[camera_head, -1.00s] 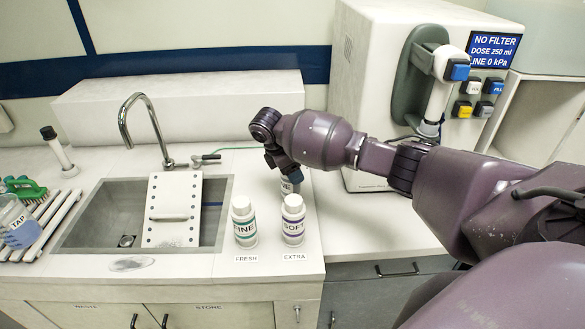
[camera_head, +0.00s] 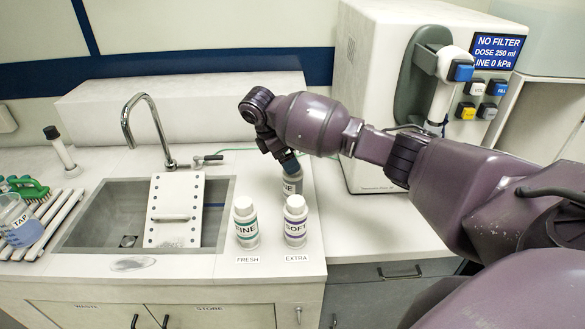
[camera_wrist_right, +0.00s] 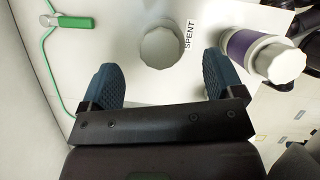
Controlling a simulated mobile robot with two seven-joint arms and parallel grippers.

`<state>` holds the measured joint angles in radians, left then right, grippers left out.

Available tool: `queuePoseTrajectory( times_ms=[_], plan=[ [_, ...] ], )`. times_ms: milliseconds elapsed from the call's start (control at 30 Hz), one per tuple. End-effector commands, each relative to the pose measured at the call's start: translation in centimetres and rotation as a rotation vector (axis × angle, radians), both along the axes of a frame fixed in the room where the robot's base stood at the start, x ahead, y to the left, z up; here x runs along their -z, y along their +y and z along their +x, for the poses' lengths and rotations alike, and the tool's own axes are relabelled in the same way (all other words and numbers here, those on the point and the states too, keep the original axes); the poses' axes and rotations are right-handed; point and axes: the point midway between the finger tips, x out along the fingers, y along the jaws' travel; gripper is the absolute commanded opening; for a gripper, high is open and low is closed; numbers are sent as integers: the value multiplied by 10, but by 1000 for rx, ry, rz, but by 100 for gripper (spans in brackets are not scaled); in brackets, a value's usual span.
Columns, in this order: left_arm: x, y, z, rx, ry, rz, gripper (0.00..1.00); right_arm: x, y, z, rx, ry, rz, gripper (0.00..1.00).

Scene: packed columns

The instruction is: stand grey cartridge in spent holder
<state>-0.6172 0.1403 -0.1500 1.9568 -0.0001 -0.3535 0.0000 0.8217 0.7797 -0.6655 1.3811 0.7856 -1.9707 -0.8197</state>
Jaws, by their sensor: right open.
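The grey cartridge (camera_head: 292,185) stands upright on the counter behind two white-capped cartridges, partly hidden by my right gripper (camera_head: 288,161) in the head view. In the right wrist view its round pale top (camera_wrist_right: 160,47) shows beside the SPENT label (camera_wrist_right: 190,34). My right gripper (camera_wrist_right: 160,70) is open, its two blue fingers apart with nothing between their tips; the cartridge is just beyond them. The spent holder itself is hidden under the cartridge, so I cannot tell how it is seated. My left gripper is out of view.
The FINE cartridge (camera_head: 245,225) and the purple-banded SOFT cartridge (camera_head: 295,222) stand in front, by the FRESH and EXTRA labels. The sink (camera_head: 100,213) with its tap lies left. The dispenser machine (camera_head: 375,80) stands right.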

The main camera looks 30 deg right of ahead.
Motion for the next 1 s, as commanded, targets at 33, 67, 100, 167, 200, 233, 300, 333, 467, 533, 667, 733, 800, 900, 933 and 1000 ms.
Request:
queuePoseTrajectory(
  times_ms=[33, 67, 100, 167, 200, 233, 300, 333, 467, 533, 667, 733, 800, 900, 933, 1000],
  plan=[
    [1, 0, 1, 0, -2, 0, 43, -9, 4, 2, 0, -3, 0, 87],
    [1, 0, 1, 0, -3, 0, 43, -13, 5, 2, 0, -2, 0, 87],
    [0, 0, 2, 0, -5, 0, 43, -19, 8, 3, -1, -2, 1, 87],
    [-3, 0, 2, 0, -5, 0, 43, -28, 10, 4, -1, -2, -2, 87],
    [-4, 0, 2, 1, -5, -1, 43, -32, 12, 4, -3, -1, -1, 87],
    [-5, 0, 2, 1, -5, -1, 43, -35, 13, 5, -2, -2, -2, 87],
    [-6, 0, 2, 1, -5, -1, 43, -39, 16, 5, -1, 0, -1, 87],
    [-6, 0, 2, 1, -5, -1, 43, -41, 16, 5, -1, 1, -1, 87],
    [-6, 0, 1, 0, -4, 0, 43, -44, 17, 5, 0, 0, 0, 87],
    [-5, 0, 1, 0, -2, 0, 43, -44, 18, 5, 0, 0, 0, 87],
    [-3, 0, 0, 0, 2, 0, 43, -43, 18, 5, 0, 0, 0, 87],
    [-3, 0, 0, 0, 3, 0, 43, -43, 18, 5, 0, 0, 0, 87],
    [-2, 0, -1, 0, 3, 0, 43, -43, 18, 5, 0, 0, 0, 87],
    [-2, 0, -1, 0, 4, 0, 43, -43, 18, 5, 0, 1, 0, 87],
    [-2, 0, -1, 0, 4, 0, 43, -43, 18, 5, 0, 1, 0, 87],
    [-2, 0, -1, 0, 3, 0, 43, -43, 18, 5, 0, 1, 0, 87]
  ],
)
